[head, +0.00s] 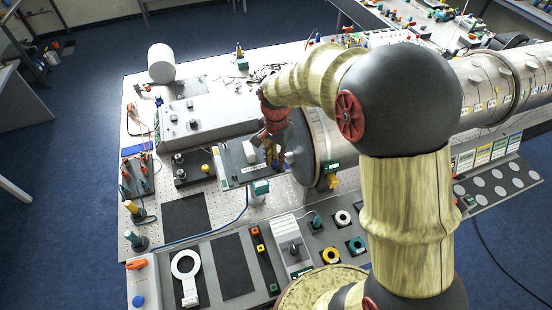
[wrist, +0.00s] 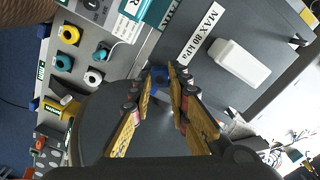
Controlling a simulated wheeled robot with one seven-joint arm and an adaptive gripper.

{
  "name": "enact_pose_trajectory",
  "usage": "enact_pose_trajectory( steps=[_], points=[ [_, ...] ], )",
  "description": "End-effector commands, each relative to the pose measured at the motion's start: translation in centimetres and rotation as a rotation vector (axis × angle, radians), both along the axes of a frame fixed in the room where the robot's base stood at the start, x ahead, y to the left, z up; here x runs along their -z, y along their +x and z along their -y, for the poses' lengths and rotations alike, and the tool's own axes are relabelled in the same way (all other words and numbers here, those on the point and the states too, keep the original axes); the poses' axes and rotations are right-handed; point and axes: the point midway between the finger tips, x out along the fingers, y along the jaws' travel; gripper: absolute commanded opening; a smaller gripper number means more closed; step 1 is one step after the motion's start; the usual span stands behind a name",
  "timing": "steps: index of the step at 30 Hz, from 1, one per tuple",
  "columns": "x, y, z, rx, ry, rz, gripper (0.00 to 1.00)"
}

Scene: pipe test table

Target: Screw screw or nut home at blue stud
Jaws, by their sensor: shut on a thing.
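My gripper (head: 273,164) reaches down beside the flat end of the large grey pipe (head: 318,140). In the wrist view its yellow fingers (wrist: 163,76) come together at the tips. A small blue part (wrist: 160,82) shows between the fingertips, against or just in front of the dark round pipe end (wrist: 112,110). My gripper is shut on a screw or nut there, but the fingers hide most of it. I cannot tell its shape, the stud apart from it, or how far it is on.
A grey panel (wrist: 262,95) with a white block (wrist: 240,63) and a "MAX 80 kPa" label (wrist: 200,35) lies close to the fingers. Several coloured ring fittings (head: 331,256) sit in a front panel.

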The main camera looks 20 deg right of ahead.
Motion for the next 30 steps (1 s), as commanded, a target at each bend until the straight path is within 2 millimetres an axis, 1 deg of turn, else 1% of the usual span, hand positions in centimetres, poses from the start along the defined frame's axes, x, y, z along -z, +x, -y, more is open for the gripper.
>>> enact_pose_trajectory(
  steps=[3,8,9,19,27,30],
  points=[
    [0.0,0.0,-0.06,0.031,0.001,-0.001,0.0],
    [0.0,0.0,-0.06,0.03,0.001,0.0,0.0],
    [0.0,0.0,-0.06,0.03,0.001,0.0,0.19],
    [0.0,0.0,-0.02,0.028,0.0,0.0,0.38],
    [-0.01,-0.01,-0.01,0.028,0.0,0.0,0.39],
    [-0.33,0.03,-0.01,0.028,0.001,0.001,0.39]
  ],
)
